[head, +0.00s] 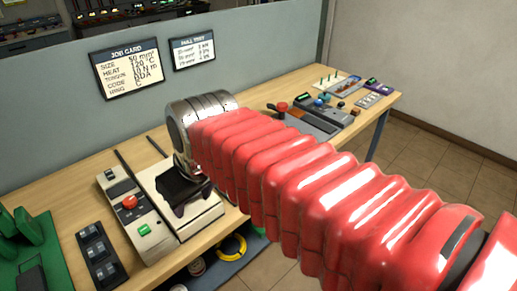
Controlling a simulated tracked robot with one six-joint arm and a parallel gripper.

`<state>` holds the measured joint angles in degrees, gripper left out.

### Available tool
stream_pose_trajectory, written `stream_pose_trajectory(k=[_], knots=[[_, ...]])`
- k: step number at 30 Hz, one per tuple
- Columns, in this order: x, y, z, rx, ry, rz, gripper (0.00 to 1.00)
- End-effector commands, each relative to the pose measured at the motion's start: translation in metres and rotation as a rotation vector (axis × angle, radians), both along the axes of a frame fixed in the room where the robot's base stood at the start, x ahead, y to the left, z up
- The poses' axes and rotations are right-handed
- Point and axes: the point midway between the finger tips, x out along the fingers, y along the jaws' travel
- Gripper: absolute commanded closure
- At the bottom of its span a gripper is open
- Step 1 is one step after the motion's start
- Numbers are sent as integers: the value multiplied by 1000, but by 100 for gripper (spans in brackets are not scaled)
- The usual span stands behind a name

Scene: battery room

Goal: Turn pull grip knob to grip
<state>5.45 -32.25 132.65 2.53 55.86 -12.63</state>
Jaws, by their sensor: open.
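My gripper (190,202) is black and open, with its fingers pointing down over a cream box-shaped device (199,222) on the bench. My wrist and red sleeved arm reach in from the right. I cannot pick out a knob that is clearly the pull grip knob; anything right under the gripper is hidden. A red knob-like part (281,107) shows on a grey and brown unit farther back on the bench, and a blue knob-like part (319,102) is to its right. Their labels and settings are too small to read.
Left of the gripper is a grey control box with a red button (130,202) and a green button (144,230). A black switch panel (102,254) and a green tray (50,240) lie farther left. A job card (127,68) and a pull test card (193,53) hang behind.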

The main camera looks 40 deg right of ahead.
Motion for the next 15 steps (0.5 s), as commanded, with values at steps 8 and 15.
stream_pose_trajectory(k=[8,15], knots=[[51,-45,19,-22,71,103,53],[92,-92,25,-23,114,206,53]])
